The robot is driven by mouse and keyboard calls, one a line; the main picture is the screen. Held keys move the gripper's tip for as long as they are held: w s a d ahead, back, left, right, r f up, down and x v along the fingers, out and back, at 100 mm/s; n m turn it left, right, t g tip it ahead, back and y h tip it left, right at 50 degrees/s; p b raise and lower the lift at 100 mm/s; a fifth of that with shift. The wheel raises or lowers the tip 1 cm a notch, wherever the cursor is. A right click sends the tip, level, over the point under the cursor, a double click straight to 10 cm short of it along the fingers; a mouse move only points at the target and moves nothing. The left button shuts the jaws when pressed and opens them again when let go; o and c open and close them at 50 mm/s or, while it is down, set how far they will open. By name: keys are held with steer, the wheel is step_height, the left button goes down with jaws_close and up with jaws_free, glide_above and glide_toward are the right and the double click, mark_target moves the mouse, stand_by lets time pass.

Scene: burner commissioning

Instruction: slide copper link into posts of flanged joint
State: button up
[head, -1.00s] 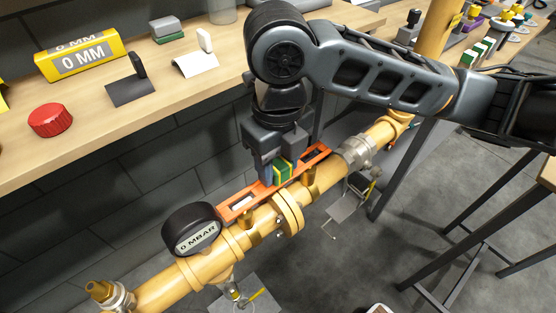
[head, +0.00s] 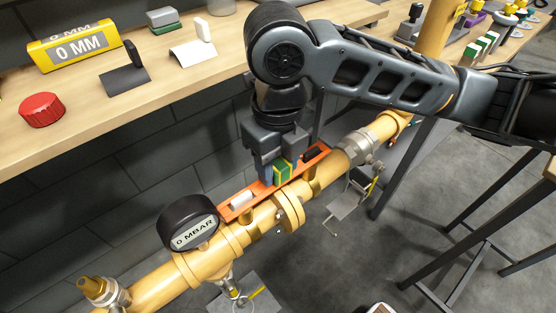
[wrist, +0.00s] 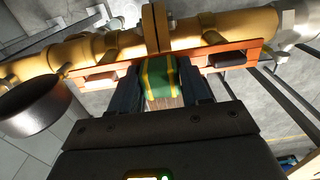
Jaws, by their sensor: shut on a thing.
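The copper link (head: 266,194) is a flat orange-copper bar with a green-and-yellow striped grip (head: 283,171). My gripper (head: 274,179) is shut on this grip, which also shows between the fingers in the wrist view (wrist: 159,77). The link lies along the upper side of the flanged joint (head: 287,211) on the yellow pipe. A white piece (head: 242,199) shows near the link's left end and a black piece (head: 313,153) near its right end. Brass post-like stubs are partly hidden by the link; I cannot tell whether they sit in its openings.
A black gauge (head: 187,222) reading 0 MBAR stands just left of the link. A grey metal fitting (head: 356,146) is on the pipe to the right. The wooden bench (head: 165,105) behind holds a red cap (head: 42,110) and a yellow 0 MM block (head: 73,47).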

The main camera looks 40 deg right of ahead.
mark_target(279, 163)
steer(key=shift+f+b, duration=0.65)
steer(key=shift+f, duration=0.05)
steer(key=o, duration=1.2)
steer(key=shift+o, duration=0.2)
steer(key=shift+r, duration=0.1)
step_height(279, 163, up, 8)
steer(key=shift+f, duration=0.15)
